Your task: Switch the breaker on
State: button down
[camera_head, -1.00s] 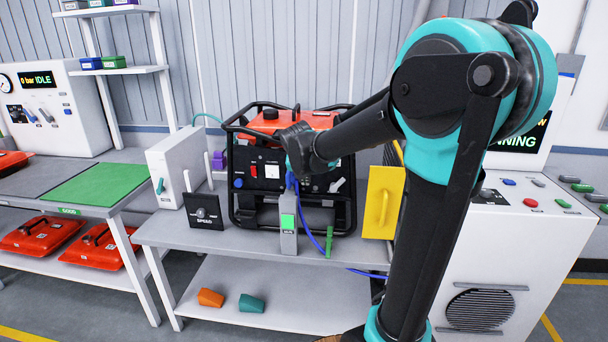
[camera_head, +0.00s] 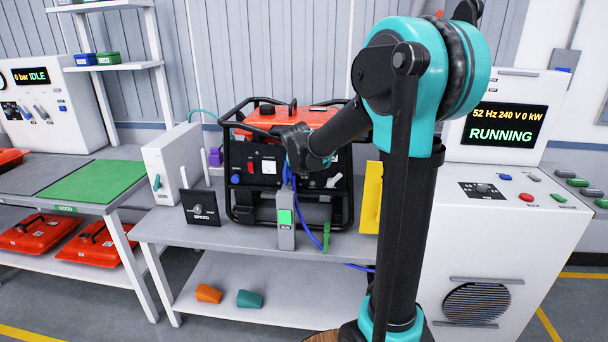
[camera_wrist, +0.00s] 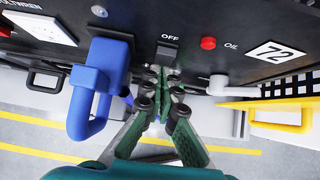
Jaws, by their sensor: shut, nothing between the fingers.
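The generator (camera_head: 262,119), with an orange top and black frame, stands on the grey bench. Its black front panel fills the top of the wrist view. There the breaker (camera_wrist: 167,51) is a small dark block under the word OFF. My gripper (camera_wrist: 163,74) is shut and empty, its green-padded fingertips just below the breaker; I cannot tell whether they touch it. In the head view my wrist hides the fingertips and the breaker. A blue plug (camera_wrist: 95,82) sits in the panel left of the fingers. A red OIL button (camera_wrist: 208,43) is to the right.
A pale lever (camera_wrist: 232,88) and a yellow handle (camera_wrist: 290,115) are right of the fingers. A grey box with a green face (camera_head: 285,221) stands before the generator. A SPEED dial box (camera_head: 201,208) is at left. The right console screen (camera_head: 501,124) reads RUNNING, 52 Hz 240 V 0 kW.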

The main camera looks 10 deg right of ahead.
jog(key=shift+w+r, duration=0.1)
jog(key=shift+r, duration=0.1)
jog(key=shift+r, duration=0.65)
